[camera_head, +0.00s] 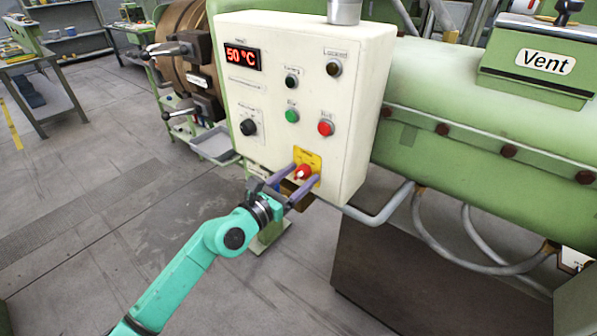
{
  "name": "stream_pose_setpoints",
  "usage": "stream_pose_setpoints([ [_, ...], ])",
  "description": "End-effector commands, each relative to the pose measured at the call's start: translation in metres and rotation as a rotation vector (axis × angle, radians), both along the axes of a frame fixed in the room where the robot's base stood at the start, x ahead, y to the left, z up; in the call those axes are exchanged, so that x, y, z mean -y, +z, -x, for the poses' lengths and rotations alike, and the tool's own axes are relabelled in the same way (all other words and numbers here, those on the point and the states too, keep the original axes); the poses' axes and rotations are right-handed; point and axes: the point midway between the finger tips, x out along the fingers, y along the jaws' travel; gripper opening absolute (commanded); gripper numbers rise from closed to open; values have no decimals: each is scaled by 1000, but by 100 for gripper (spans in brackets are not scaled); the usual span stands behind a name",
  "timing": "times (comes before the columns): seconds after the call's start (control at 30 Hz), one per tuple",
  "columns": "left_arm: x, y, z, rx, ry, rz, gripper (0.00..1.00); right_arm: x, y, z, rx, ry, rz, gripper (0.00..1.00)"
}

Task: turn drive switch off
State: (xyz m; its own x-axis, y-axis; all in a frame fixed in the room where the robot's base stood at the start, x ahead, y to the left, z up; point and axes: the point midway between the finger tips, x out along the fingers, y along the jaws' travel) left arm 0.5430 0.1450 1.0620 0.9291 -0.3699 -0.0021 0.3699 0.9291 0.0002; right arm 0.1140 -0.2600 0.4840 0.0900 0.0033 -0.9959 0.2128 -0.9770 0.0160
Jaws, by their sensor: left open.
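The drive switch is a red rotary knob (303,173) on a yellow plate (309,157) at the bottom of the cream control box (350,140). My left gripper (297,174) reaches in from the lower left, its two dark fingers apart, one on each side of the red knob. Whether the fingers touch the knob cannot be told. The knob's front shows between the fingers; its exact turn position is too small to read. My right gripper is not in view.
The box also carries a "50 °C" display (243,56), a black knob (248,127), a green button (292,116) and a red button (326,128). A grey pipe (385,210) runs below the box. Open floor lies left.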

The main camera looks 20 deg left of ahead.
Motion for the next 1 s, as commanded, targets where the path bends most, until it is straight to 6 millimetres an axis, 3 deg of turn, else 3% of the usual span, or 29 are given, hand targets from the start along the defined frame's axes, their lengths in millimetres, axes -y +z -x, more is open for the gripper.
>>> stream_pose_setpoints([
  [0.2, 0, 0, -1, 0, 0, 0, 72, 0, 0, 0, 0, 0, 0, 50],
  [0.23, 0, 0, -1, 0, 0, 0, 68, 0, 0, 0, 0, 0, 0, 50],
  [0.4, 0, 0, -1, 1, 1, 0, 3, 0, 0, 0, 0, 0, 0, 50],
  [0.43, 0, 0, -1, 1, 1, 0, 0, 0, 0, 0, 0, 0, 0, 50],
  [0.77, 0, 0, -1, -12, 1, 30, 0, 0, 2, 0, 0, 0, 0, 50],
  [1.0, 0, 1, -1, -56, 2, 140, 0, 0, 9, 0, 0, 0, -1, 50],
])
